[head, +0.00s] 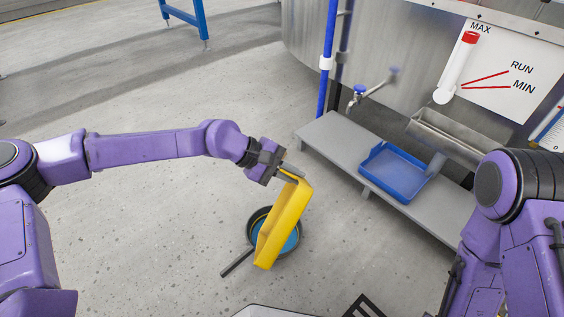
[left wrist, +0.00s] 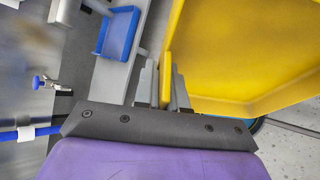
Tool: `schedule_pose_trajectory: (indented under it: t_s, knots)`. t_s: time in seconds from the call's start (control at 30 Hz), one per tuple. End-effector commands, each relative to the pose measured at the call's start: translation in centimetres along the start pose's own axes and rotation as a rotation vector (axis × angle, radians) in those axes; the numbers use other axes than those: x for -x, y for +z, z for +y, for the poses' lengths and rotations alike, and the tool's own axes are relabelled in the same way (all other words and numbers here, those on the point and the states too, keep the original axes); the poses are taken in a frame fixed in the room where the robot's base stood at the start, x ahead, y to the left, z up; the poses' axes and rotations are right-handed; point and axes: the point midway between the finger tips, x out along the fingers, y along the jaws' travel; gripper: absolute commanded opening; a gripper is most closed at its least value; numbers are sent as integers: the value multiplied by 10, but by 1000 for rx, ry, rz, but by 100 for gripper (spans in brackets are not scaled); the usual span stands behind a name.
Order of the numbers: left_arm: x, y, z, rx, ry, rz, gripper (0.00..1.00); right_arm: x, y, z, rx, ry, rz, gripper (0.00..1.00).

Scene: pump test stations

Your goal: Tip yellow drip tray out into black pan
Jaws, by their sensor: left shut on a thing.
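The yellow drip tray (head: 281,222) is held by my left gripper (head: 290,172) at its upper end in the head view. It is steeply tilted, with its lower end over the black pan (head: 251,232). Blue liquid (head: 293,241) shows in the pan, which stands on the floor with its handle pointing to the lower left. In the left wrist view the tray (left wrist: 245,50) fills the upper right, and the gripper fingers (left wrist: 165,85) are closed on its edge. The tray hides part of the pan. My right gripper is not in view.
A grey bench (head: 335,136) carries a blue tray (head: 396,172), below a tap (head: 358,93) on a large metal tank (head: 300,35). A blue post (head: 328,60) stands at the bench's far end. The floor left of the pan is clear.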

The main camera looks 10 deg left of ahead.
Motion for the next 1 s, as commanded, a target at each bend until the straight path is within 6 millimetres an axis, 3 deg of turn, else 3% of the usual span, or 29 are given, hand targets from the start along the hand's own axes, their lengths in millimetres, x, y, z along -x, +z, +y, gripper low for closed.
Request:
schedule_pose_trajectory:
  t_s: [0.03, 0.4, 0.53, 0.77, 1.0]
  knots:
    - [0, 10, 8, -15, -25, 22, 0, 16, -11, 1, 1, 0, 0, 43]
    - [-38, 23, 4, -71, -150, 161, 0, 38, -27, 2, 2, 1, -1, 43]
    - [-62, 26, -1, -100, -223, 240, 0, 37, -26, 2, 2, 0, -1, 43]
    - [-77, 29, -4, -117, -277, 302, 0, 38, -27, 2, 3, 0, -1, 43]
    - [-112, 34, -13, -170, -412, 448, 0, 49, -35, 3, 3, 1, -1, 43]
